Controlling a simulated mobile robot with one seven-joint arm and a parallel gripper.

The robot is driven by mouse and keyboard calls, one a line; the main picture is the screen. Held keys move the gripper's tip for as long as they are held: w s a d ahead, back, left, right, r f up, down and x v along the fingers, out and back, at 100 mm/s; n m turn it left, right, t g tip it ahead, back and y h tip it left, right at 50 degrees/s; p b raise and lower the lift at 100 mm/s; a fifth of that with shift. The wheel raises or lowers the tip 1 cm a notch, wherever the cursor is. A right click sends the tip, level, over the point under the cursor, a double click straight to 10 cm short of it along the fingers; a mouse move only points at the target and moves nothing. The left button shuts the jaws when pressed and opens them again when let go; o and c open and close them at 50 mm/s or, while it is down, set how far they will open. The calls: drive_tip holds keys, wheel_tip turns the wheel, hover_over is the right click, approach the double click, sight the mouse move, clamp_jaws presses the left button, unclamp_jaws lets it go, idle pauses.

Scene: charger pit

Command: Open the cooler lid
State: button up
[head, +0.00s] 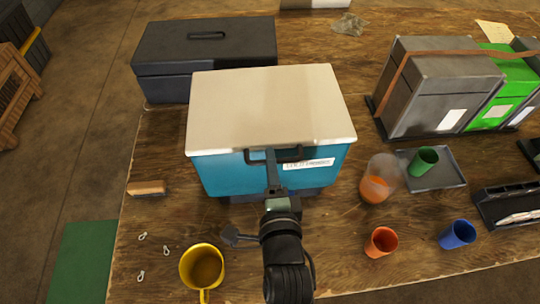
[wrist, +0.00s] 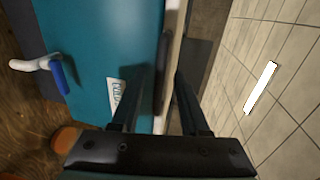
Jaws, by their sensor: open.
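The cooler (head: 225,172) has a teal body and a closed cream-white lid (head: 265,100). A dark handle (head: 290,154) runs along its front just under the lid's edge, beside a white label. My gripper (head: 271,160) reaches up to the handle from the front. In the wrist view, my open gripper (wrist: 160,85) has its two fingers on either side of the dark handle (wrist: 162,65) and lid edge (wrist: 174,40). The teal front (wrist: 95,60) fills the left there. I cannot tell whether a finger touches the handle or lid.
A dark case (head: 205,55) stands behind the cooler. Grey boxes (head: 440,85), a clear jar (head: 378,180) and a tray (head: 440,178) with a green cup are at right. Orange (head: 381,242), blue (head: 457,235) and yellow (head: 203,265) cups stand in front. A brush (head: 147,188) lies left.

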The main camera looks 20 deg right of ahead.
drive_tip(key=shift+x, duration=0.9)
clamp_jaws()
idle(0.9)
